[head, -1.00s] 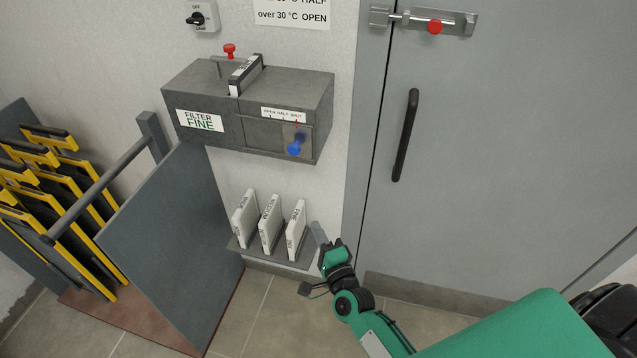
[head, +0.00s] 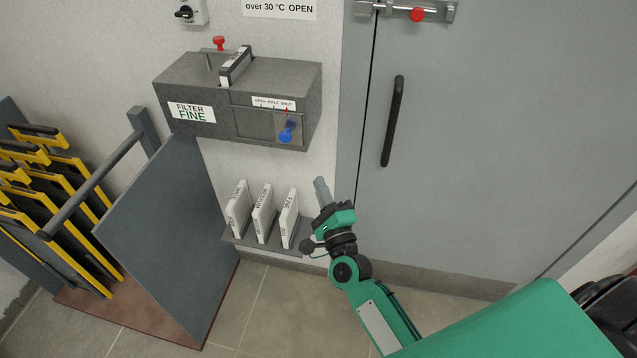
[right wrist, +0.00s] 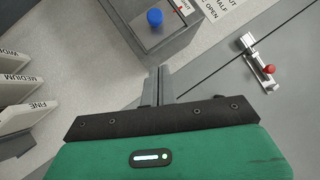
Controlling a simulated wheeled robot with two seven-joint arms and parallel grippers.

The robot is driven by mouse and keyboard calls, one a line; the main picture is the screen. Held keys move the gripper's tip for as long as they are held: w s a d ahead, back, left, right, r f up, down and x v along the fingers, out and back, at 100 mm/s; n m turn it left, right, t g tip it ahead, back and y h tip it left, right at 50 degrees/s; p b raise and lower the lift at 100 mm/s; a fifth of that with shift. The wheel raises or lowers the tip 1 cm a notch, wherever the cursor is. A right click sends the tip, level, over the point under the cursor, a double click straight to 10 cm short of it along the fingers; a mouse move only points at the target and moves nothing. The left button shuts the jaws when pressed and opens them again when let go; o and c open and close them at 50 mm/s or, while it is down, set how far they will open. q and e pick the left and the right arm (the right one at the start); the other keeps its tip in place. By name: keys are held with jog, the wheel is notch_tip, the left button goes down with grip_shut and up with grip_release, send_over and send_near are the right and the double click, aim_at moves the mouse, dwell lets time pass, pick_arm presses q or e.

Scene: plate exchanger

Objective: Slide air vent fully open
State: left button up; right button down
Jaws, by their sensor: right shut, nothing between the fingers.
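The air vent is a sliding plate (head: 281,124) with a blue knob (head: 286,134) on the front of a grey box (head: 243,97) fixed to the wall. A label (head: 273,103) above it reads OPEN, HALF, SHUT, and a small red pointer on the plate stands at the SHUT end, on the right. The blue knob also shows in the right wrist view (right wrist: 155,17). My right gripper (head: 320,184) is shut and empty, below and to the right of the knob, apart from it. It also shows in the right wrist view (right wrist: 158,72). My left gripper is not in view.
A shelf with three white filters (head: 263,212) sits just left of my right gripper. A grey door with a black handle (head: 393,121) and a bolt with a red knob (head: 417,14) is at right. A grey panel (head: 165,235) and yellow-framed racks stand at left.

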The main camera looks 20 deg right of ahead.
jog(key=p, duration=0.3)
send_near(290, 132)
jog(key=w+d, duration=0.2)
jog(key=d, duration=0.1)
jog(key=w+a, duration=0.1)
jog(key=w+a+r+p, duration=0.1)
jog(key=shift+a+r, duration=0.1)
jog(key=shift+a, duration=0.25)
jog(key=shift+w+a, duration=0.1)
